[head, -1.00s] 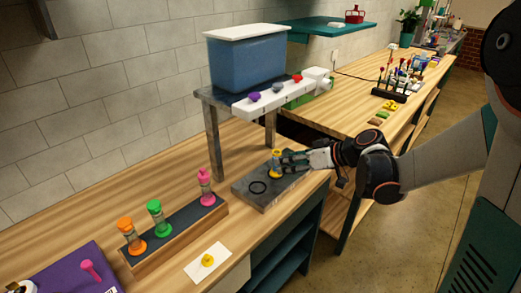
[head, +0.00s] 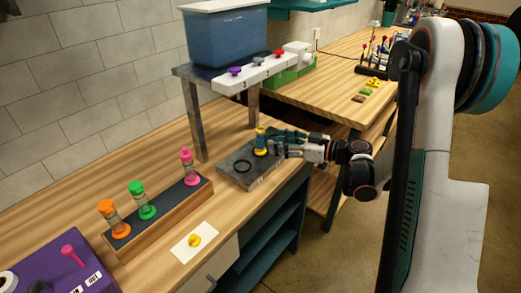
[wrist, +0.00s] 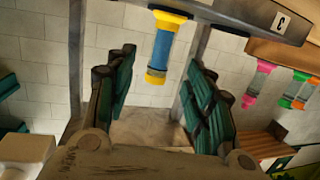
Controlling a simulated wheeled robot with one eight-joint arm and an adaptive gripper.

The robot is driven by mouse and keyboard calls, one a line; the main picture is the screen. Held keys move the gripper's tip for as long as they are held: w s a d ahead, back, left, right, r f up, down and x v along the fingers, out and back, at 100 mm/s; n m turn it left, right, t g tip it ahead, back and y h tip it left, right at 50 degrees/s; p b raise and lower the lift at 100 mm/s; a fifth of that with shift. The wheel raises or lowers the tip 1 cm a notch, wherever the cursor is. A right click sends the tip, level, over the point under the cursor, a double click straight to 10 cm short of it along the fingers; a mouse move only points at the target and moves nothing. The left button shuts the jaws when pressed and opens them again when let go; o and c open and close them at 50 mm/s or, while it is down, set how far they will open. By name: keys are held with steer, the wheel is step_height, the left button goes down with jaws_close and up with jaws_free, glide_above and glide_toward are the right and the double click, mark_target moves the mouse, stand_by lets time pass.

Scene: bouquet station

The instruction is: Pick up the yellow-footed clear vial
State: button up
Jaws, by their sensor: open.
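The yellow-footed vial (head: 261,142) stands upright on the grey slab (head: 236,177), near its back right end. Its ends are yellow and its body looks blue. In the wrist view, which is upside down, the vial (wrist: 162,48) shows between the open fingers, toward their tips. My gripper (head: 274,142) reaches in from the right at the vial's height. The fingers (wrist: 160,62) are apart on either side of the vial in the wrist view, with visible gaps. I cannot tell how deep the vial sits between them.
An empty dark ring (head: 243,168) marks the slab beside the vial. A wooden rack (head: 165,222) holds orange, green and pink vials. A blue tank (head: 225,38) stands on a metal stand behind. A yellow piece (head: 194,240) lies on a white card. The slab is near the counter's front edge.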

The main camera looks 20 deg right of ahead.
mark_target(261, 139)
steer(key=shift+x, duration=1.2)
steer(key=b+x, duration=0.2)
steer(key=x, duration=0.2)
steer(key=shift+w+a+f, duration=0.15)
steer(key=shift+a+f, duration=0.1)
steer(key=shift+a, duration=0.05)
steer(key=shift+w+a, duration=0.2)
steer(key=shift+w, duration=0.05)
steer(key=shift+r, duration=0.1)
jaws_close()
